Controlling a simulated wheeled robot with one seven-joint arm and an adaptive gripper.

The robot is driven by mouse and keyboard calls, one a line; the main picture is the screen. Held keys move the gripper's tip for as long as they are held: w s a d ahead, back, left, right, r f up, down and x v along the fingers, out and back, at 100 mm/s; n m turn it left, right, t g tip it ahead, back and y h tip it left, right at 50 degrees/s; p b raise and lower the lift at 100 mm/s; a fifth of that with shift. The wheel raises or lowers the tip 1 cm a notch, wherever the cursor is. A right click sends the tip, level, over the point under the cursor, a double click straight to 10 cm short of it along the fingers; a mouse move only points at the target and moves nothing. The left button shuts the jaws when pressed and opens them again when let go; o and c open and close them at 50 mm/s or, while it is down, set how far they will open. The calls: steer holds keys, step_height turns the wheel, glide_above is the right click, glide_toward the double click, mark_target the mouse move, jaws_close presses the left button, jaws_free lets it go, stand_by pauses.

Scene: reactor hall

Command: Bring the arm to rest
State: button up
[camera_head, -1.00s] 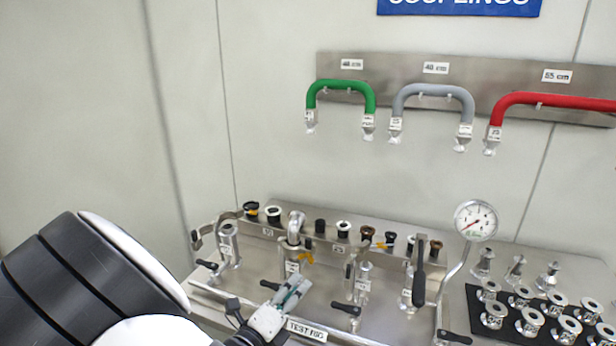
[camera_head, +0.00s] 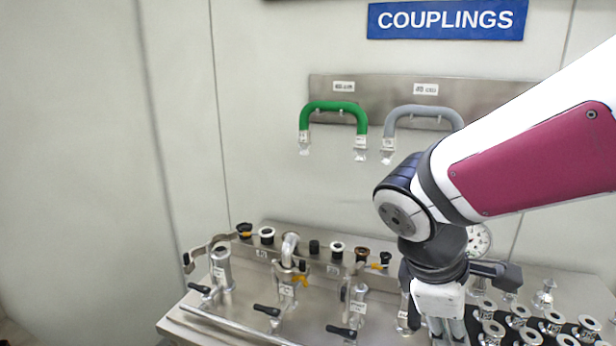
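My arm comes in from the right edge, with a white and magenta link and a dark wrist. My gripper (camera_head: 447,330) hangs pointing down in front of the right part of the steel bench. Its white body shows, and its pale fingers run to the bottom edge of the picture. The fingertips are cut off, so I cannot tell whether it is open or shut. I see nothing held in the visible part. The arm hides the red hose and part of the pressure gauge (camera_head: 478,240).
A steel bench (camera_head: 230,325) carries valves with black levers and several capped ports. A green hose (camera_head: 334,106) and a grey hose (camera_head: 425,111) hang on a wall rack (camera_head: 380,97) under a blue COUPLINGS sign (camera_head: 447,19). Several metal fittings (camera_head: 550,322) stand at the right. The left wall area is clear.

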steer(key=s+a+r+m+t+y, duration=0.1)
steer(key=s+r+m+t+y, duration=0.3)
steer(key=s+r+m, duration=0.3)
steer(key=shift+s+a+r+m+y, duration=0.15)
steer(key=shift+s+r+m+y, duration=0.35)
steer(key=shift+m, duration=2.2)
